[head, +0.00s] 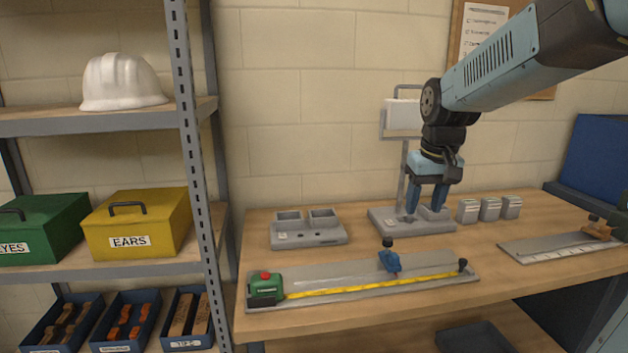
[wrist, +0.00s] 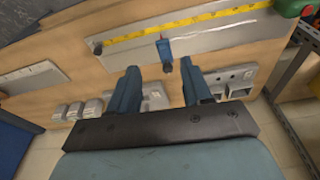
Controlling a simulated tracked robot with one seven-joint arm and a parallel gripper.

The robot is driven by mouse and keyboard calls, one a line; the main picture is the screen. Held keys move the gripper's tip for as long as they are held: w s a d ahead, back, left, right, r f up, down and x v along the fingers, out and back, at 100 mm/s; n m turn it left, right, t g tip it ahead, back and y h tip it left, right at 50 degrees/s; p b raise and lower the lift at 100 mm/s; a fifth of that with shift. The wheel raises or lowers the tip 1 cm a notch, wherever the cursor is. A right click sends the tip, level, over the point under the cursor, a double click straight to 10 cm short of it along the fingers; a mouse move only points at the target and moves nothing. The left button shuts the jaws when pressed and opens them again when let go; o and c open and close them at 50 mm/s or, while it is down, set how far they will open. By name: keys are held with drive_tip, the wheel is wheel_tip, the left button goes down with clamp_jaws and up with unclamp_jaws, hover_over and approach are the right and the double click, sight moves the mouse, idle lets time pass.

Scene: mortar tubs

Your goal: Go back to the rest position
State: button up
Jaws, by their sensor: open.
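My gripper (head: 424,211) hangs from the arm over the back of the wooden bench, with its fingers pointing down. It is just above or in front of the grey stand base (head: 385,222); I cannot tell whether it touches. In the wrist view my gripper (wrist: 160,90) shows two blue fingers spread apart with nothing held between them. Beyond the fingertips lies a metal plate (head: 345,290) with a yellow tape (head: 375,283), a green tape case (head: 265,287) and a blue slider (head: 389,261).
A grey two-cup block (head: 307,232) stands left of the stand. Several small grey blocks (head: 489,209) stand right of it. Another plate (head: 545,248) lies at the bench's right, near a blue box (head: 597,160). A shelf post (head: 190,150) rises left of the bench.

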drive_tip(key=s+r+m+t, duration=0.1)
drive_tip(key=s+t, duration=0.2)
drive_tip(key=s, duration=1.4)
drive_tip(key=shift+d, duration=0.15)
idle(1.2)
drive_tip(key=shift+c, duration=0.6)
